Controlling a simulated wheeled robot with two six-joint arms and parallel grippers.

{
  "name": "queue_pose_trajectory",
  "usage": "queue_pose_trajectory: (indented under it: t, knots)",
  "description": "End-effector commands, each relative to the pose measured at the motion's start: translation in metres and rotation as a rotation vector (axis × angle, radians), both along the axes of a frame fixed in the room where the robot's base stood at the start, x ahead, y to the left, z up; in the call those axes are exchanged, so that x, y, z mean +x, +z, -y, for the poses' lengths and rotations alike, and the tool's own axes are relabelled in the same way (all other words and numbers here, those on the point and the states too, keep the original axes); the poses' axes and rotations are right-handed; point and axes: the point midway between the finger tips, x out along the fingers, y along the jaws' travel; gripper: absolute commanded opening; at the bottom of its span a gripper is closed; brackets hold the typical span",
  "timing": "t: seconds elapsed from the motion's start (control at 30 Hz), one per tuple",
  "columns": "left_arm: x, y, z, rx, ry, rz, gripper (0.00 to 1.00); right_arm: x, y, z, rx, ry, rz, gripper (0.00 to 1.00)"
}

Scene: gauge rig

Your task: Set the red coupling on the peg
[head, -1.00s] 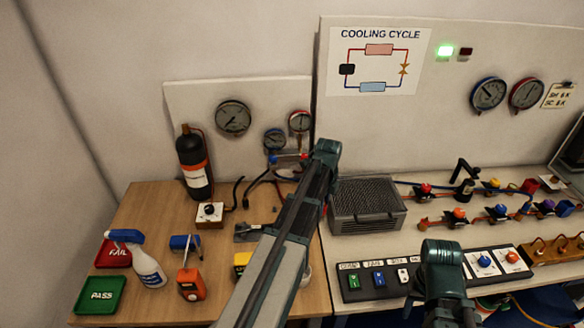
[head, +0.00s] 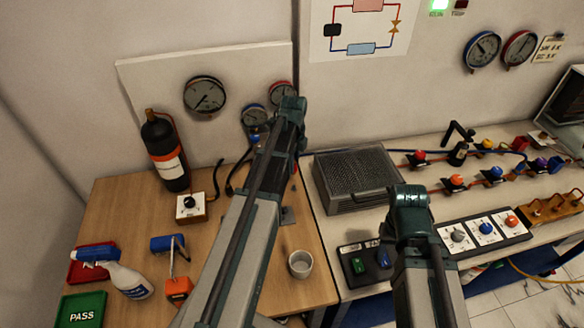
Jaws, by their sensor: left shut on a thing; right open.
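My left arm rises from the bottom across the wooden table (head: 115,235) to a teal joint in front of the small gauges. Its gripper is hidden behind the arm, so what it holds does not show. A small sliver of red shows at the right edge of this arm; I cannot tell whether it is the red coupling. I cannot make out the peg; the arm covers part of the table. My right arm stands over the front of the right bench, and its fingers cannot be made out.
A grey grilled box (head: 352,176) stands between the arms. A white cup (head: 301,264) is on the table right of my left arm. A black cylinder (head: 165,150), spray bottle (head: 128,280) and green PASS tray (head: 82,312) are at left. Valves line the right bench.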

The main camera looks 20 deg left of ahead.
Motion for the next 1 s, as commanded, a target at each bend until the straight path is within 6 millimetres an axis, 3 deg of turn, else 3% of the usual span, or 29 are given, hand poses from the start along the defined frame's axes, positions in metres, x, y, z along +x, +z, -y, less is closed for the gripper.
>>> queue_pose_trajectory:
  t: [0.03, 0.57, 1.0]
  knots:
    - [0.000, -0.011, 0.000, 0.000, -0.002, 0.000, 0.00, 0.000, -0.011, 0.000, 0.000, 0.000, 0.000, 0.50]
    - [0.000, -0.013, 0.000, 0.000, 0.010, 0.000, 0.00, 0.000, -0.013, 0.000, 0.000, 0.000, 0.000, 0.50]
    - [0.000, -0.049, 0.000, 0.000, 0.009, 0.000, 0.00, 0.000, -0.049, 0.000, 0.000, 0.000, 0.000, 0.50]
